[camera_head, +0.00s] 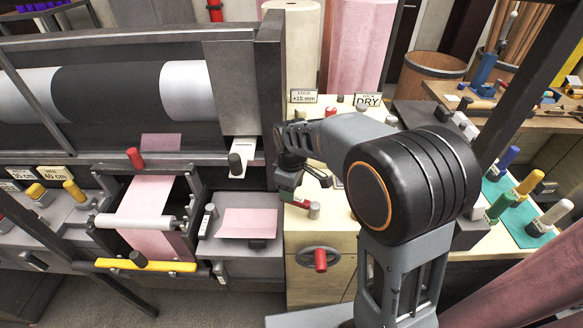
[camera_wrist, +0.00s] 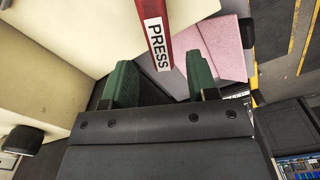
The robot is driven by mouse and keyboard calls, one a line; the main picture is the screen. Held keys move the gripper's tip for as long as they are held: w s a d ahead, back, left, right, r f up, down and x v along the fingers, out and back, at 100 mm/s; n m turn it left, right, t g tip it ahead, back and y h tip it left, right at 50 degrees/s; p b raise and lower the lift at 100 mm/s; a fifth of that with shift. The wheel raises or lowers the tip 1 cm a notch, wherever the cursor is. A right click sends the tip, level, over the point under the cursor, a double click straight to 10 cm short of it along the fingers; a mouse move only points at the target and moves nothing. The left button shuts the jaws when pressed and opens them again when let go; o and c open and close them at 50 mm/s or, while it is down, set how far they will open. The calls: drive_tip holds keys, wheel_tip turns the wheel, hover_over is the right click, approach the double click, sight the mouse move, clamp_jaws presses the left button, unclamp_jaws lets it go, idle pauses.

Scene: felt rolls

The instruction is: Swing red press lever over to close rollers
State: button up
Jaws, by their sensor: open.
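The red press lever (camera_wrist: 155,30) is a flat red bar with a white "PRESS" label in the wrist view. It enters from the top edge, and its near end lies in the gap between the green finger pads of my gripper (camera_wrist: 161,80). The gripper is open, with space on both sides of the bar. In the head view my gripper (camera_head: 289,190) points down at the cream bench's left edge, and a small red part of the lever (camera_head: 299,203) shows beside it. The rollers that it closes cannot be made out for certain.
Pink felt (camera_head: 248,222) lies on a grey tray left of my gripper. A white roller (camera_head: 135,221) crosses a pink strip further left. A handwheel with a red handle (camera_head: 320,260) sits on the cabinet front below. A grey post (camera_head: 314,210) stands close to my gripper.

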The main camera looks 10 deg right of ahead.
wheel_tip(320, 180, up, 10)
idle(0.4)
idle(0.5)
drive_tip(key=s+d+f+m+t, duration=0.1)
drive_tip(key=s+d+m, duration=0.3)
drive_tip(key=s, duration=0.3)
drive_tip(key=s+d+f+m+t, duration=0.2)
drive_tip(key=s+d+m, duration=0.2)
drive_tip(key=s+m, duration=0.3)
drive_tip(key=shift+s+d+m+t+p, duration=0.3)
drive_tip(key=shift+s+d+p, duration=0.05)
drive_tip(key=shift+s, duration=0.1)
